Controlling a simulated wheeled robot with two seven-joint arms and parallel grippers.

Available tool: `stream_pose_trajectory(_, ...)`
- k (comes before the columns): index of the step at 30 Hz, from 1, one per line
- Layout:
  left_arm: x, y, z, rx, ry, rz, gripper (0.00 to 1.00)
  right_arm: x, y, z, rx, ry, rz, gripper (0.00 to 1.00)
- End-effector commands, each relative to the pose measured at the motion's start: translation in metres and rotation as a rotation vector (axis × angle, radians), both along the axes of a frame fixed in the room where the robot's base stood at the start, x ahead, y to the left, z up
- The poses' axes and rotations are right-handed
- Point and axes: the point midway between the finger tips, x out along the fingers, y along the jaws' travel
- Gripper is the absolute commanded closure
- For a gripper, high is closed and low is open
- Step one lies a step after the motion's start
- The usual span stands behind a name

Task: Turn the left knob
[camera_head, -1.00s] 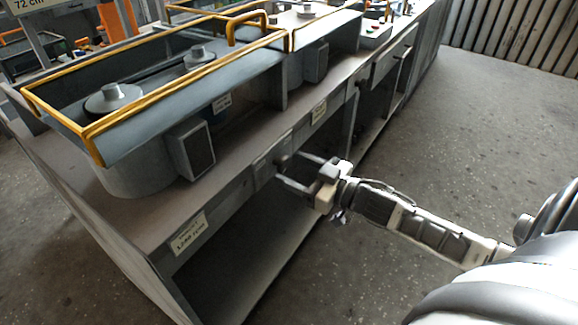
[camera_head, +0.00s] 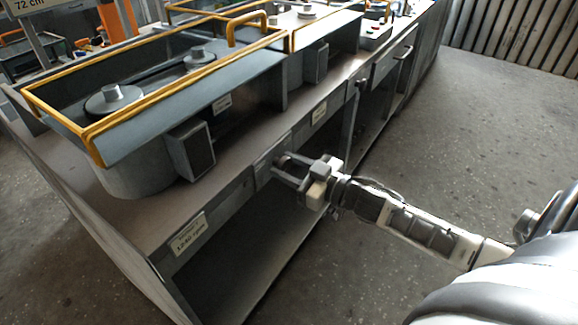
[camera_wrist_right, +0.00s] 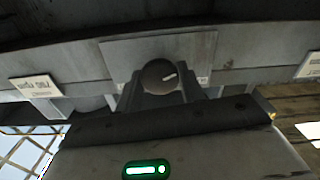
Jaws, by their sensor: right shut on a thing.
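The left knob (camera_wrist_right: 160,76) is dark and round with a short white mark, on a grey plate (camera_wrist_right: 200,50) on the bench front. In the head view the knob (camera_head: 281,160) is partly hidden by the fingers. My right gripper (camera_head: 284,170) reaches it from the front right. In the right wrist view my right gripper (camera_wrist_right: 160,92) has one finger on each side of the knob and is shut on it. My left gripper is not in view.
The grey bench (camera_head: 140,215) carries blower housings with yellow rails (camera_head: 60,112). A label (camera_head: 188,235) sits left of the knob, another (camera_head: 319,112) right. A second knob plate and a drawer handle (camera_head: 404,53) lie farther along. Open floor (camera_head: 450,140) is at right.

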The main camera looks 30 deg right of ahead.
Motion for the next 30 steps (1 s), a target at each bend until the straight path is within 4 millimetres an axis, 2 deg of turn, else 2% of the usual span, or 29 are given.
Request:
stream_pose_trajectory(8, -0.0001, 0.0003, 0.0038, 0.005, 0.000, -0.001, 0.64, -0.0003, 0.0004, 0.0005, -0.127, -0.054, 0.000, 0.84)
stream_pose_trajectory(30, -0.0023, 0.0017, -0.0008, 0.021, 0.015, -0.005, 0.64, -0.0005, 0.0007, -0.0009, -0.766, -0.318, 0.002, 0.84)
